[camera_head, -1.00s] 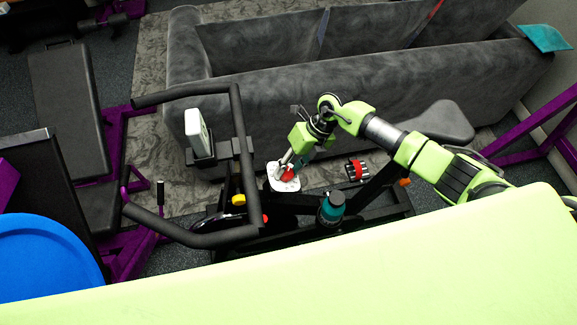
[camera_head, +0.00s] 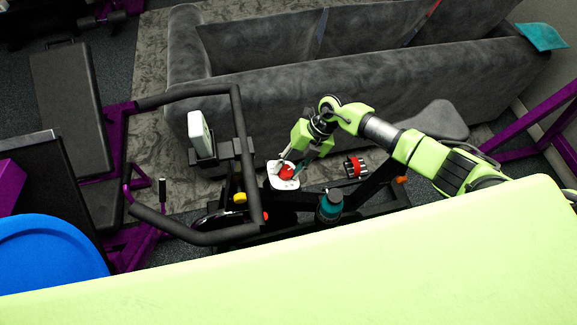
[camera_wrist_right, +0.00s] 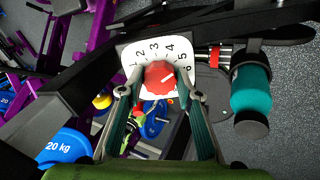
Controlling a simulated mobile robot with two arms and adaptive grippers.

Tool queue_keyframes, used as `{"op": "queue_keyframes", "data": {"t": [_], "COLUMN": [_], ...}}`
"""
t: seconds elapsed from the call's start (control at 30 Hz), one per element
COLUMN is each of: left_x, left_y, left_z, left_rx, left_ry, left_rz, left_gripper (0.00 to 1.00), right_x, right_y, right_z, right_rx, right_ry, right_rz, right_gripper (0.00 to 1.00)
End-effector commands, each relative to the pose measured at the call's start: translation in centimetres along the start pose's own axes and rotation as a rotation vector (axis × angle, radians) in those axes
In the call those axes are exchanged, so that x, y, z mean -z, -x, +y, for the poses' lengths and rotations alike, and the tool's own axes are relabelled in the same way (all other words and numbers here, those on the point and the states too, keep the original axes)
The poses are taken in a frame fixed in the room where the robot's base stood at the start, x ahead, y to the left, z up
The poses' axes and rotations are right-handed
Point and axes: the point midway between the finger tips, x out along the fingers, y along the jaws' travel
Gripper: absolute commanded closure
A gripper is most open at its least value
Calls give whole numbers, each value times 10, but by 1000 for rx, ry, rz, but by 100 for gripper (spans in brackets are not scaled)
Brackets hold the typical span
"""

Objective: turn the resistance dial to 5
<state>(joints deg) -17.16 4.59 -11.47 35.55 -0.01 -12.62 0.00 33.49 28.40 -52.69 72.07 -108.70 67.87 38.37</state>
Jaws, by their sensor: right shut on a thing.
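The resistance dial is a red knob (camera_wrist_right: 159,78) with a white pointer line, set on a white plate (camera_wrist_right: 150,50) numbered 1 to 6. In the right wrist view the pointer slants up and right, towards the 5 and 6 side; the exact number is hard to tell. In the head view the red knob (camera_head: 286,172) and plate (camera_head: 284,184) sit on the exercise bike's frame. My right gripper (camera_head: 287,166) reaches down to the knob; its fingers (camera_wrist_right: 162,90) are shut on the knob's sides. My left gripper is out of view.
The bike's black handlebar (camera_head: 238,130) stands left of the dial. A teal bottle (camera_head: 331,206) and a red-banded black item (camera_head: 356,167) are right of it. A yellow knob (camera_head: 239,198) is at left. A grey sofa (camera_head: 300,80) stands behind.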

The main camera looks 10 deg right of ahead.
Motion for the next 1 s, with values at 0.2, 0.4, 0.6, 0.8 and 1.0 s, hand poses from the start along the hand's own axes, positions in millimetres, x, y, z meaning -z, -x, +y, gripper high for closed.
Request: {"op": "queue_keyframes", "data": {"t": [0.2,0.4,0.6,0.8,1.0], "left_x": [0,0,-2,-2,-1], "left_y": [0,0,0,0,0], "left_z": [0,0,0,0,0], "left_rx": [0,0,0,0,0], "left_ry": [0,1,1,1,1], "left_rz": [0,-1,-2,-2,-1], "left_gripper": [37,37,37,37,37], "right_x": [-1,-1,-1,-2,-2], "right_y": [0,0,0,17,59], "right_z": [0,0,0,0,-1], "right_rx": [0,0,0,1,1], "right_ry": [1,1,2,4,3], "right_rz": [-3,-2,-1,-4,-5], "right_gripper": [90,51,51,51,51]}}
